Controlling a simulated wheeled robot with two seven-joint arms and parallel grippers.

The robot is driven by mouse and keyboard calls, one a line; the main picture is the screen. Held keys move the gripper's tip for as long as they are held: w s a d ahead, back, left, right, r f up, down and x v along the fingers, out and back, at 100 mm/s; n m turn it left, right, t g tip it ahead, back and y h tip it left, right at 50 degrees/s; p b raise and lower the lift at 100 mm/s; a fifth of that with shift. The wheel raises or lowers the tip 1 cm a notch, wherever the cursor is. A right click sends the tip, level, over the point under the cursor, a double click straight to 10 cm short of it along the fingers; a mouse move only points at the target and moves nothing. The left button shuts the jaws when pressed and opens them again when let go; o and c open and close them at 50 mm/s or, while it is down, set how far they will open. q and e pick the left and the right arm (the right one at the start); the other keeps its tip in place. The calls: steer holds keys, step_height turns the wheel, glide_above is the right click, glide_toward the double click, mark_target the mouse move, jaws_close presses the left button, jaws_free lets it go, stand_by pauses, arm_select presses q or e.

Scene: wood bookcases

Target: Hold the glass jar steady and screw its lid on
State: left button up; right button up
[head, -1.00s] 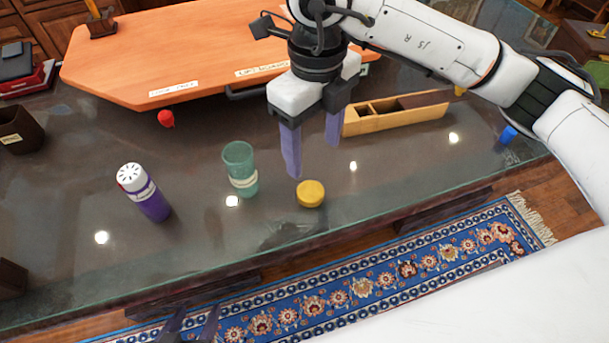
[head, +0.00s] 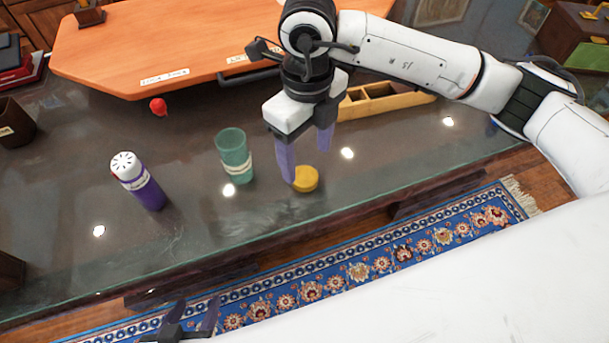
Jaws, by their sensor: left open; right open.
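The green glass jar (head: 233,152) stands upright on the dark glass-topped table, with a pale label band and an open top. The yellow lid (head: 306,180) lies on the table to the right of the jar, apart from it. My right gripper (head: 306,166) is open and points down over the lid. Its left finger hides part of the lid's left side; I cannot tell whether it touches. My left gripper (head: 190,325) is open and empty at the bottom edge, in front of the table and well below the jar.
A purple shaker with a white top (head: 138,180) stands left of the jar. A red object (head: 158,107) lies behind them. A wooden divided tray (head: 385,101) and an orange board (head: 150,50) are at the back. A dark cup (head: 15,124) is far left.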

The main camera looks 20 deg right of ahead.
mark_target(305, 176)
steer(key=f, duration=0.5)
steer(key=shift+s+a, duration=0.15)
steer(key=shift+a, duration=0.05)
steer(key=shift+c, duration=0.4)
steer(key=c, duration=1.1)
